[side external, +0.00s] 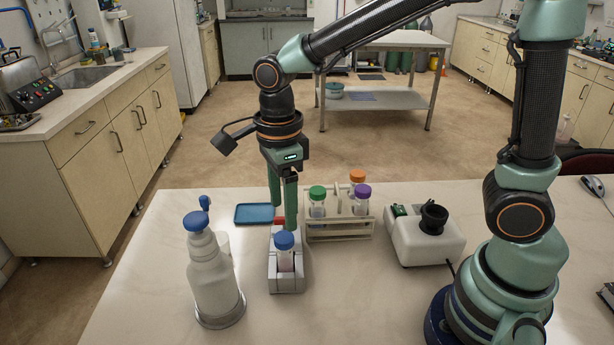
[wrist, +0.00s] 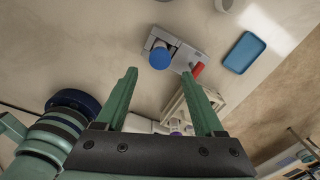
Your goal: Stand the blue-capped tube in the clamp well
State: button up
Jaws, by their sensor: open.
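The blue-capped tube (side external: 285,261) stands upright in the grey clamp block (side external: 287,284), its lower part hidden by the block. In the wrist view its blue cap (wrist: 159,58) shows at one end of the clamp block (wrist: 184,52), with a red lever (wrist: 197,69) at the other end. My gripper (side external: 284,215) is open and empty, its fingers pointing down just above and behind the cap in the side view. In the wrist view the cap lies beyond and between the fingertips (wrist: 159,72), with no visible contact.
A rack (side external: 340,226) with green-, orange- and purple-capped tubes stands right of the clamp. A white device with a black cup (side external: 432,218) is farther right. A white bottle (side external: 214,275) stands at left. A blue tray (side external: 254,213) lies behind; the front table is clear.

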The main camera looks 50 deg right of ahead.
jog(key=shift+r, duration=0.95)
jog(key=s+d+r+n+t, duration=0.2)
jog(key=d+n, duration=0.4)
jog(key=n, duration=0.5)
jog(key=s+d+r+n+t, duration=0.3)
jog(key=d+n, duration=0.3)
jog(key=n, duration=0.5)
jog(key=shift+d+r+n+t, duration=0.15)
jog(key=shift+r+n+t, duration=0.15)
jog(key=shift+r, duration=0.25)
